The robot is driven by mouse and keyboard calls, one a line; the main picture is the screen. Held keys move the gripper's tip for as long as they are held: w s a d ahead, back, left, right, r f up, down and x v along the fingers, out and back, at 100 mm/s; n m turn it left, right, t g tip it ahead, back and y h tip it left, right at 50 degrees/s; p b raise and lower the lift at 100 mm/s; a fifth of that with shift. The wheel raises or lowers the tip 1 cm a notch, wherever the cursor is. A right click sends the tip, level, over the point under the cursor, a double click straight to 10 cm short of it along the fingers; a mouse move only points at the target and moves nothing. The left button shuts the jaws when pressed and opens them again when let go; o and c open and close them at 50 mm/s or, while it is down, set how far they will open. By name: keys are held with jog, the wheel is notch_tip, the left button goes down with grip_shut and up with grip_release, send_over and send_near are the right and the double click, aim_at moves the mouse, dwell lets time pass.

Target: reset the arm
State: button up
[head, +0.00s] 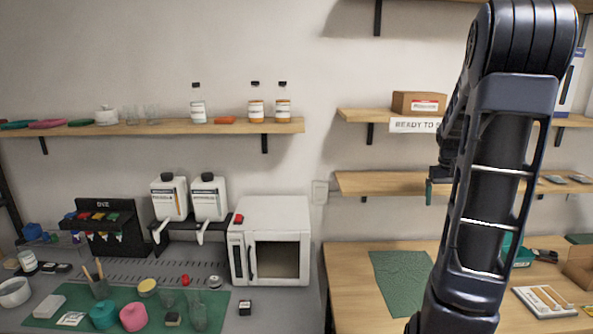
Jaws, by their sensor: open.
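My arm (497,150) rises through the right part of the head view, bent at the top, in dark metal. My gripper (437,188) shows partly behind the arm's left side, at about the height of the middle right shelf. It is small and dark with a teal finger, open, and nothing shows between its fingers. The rest of it is hidden by my arm.
The right workbench (350,290) carries a green mat (402,280) and a tray (545,301). Right shelves (385,183) stand behind my arm, with a cardboard box (414,103) above. The left bench holds a white oven (270,212), bottles and a green mat (150,318) with pots.

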jog(key=s+a+r+t, duration=0.2)
jog(key=s+a+r, duration=0.1)
jog(key=s+a, duration=0.7)
jog(key=s+a+r+n+t+y, duration=0.1)
jog(key=s+a+r+t, duration=0.1)
jog(key=s+a, duration=0.8)
jog(key=shift+s+a+r+t, duration=0.35)
jog(key=shift+a+r+t, duration=0.1)
jog(key=shift+a, duration=0.15)
